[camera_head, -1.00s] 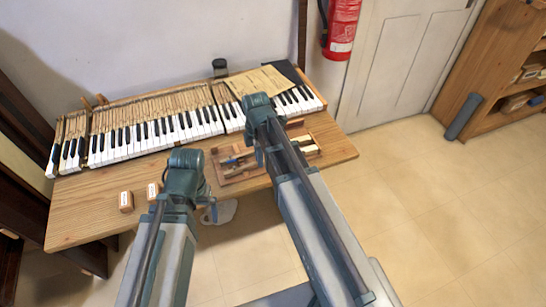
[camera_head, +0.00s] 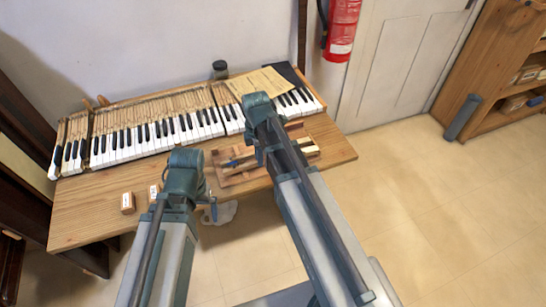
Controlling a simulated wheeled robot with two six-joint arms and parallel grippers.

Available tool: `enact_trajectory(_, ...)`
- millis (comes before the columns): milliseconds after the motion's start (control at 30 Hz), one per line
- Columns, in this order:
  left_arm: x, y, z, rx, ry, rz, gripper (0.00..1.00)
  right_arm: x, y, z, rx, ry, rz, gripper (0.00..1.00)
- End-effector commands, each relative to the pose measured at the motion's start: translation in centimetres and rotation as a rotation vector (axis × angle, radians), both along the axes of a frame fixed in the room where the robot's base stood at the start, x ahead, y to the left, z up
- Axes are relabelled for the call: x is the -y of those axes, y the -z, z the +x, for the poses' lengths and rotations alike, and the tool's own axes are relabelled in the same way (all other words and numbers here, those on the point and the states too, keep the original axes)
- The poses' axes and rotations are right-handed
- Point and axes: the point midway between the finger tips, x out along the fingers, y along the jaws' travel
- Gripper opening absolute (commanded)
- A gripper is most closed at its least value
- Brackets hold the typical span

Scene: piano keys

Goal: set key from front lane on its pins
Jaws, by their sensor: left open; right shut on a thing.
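The row of piano keys (camera_head: 130,139), white and black, runs along the back of the wooden bench. Bare wooden key levers (camera_head: 150,108) lie behind it. My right gripper (camera_head: 260,160) is low over the wooden tray at the bench's right front, largely hidden by its own wrist. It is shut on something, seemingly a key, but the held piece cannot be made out. My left gripper (camera_head: 207,196) is open near the bench's front edge, left of the tray, and seems empty. The pins and the front lane cannot be made out.
The wooden tray (camera_head: 236,181) holds small parts. Two small labelled blocks (camera_head: 127,202) stand at the left front. A paper sheet (camera_head: 257,82) and a dark jar (camera_head: 220,69) are at the back.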

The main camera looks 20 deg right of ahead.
Motion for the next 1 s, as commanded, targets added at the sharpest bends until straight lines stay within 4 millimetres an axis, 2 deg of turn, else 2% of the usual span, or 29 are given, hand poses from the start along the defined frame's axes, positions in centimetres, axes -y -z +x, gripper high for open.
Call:
enact_trajectory(400, 0.0, -2.2, 0.0, 0.0, 0.0, 0.0, 1.0, 0.0, -2.2, -0.1, -0.001, -0.001, 0.0, 0.0)
enact_trajectory(733, 0.0, -2.6, 0.0, 0.0, 0.0, 0.0, 1.0, 0.0, -2.5, -0.1, -0.001, -0.001, 0.0, 0.0)
enact_trajectory(1000, 0.0, -4.6, 0.0, 0.0, 0.0, 0.0, 1.0, 0.0, -4.6, -0.1, -0.001, -0.001, 0.0, 0.0)
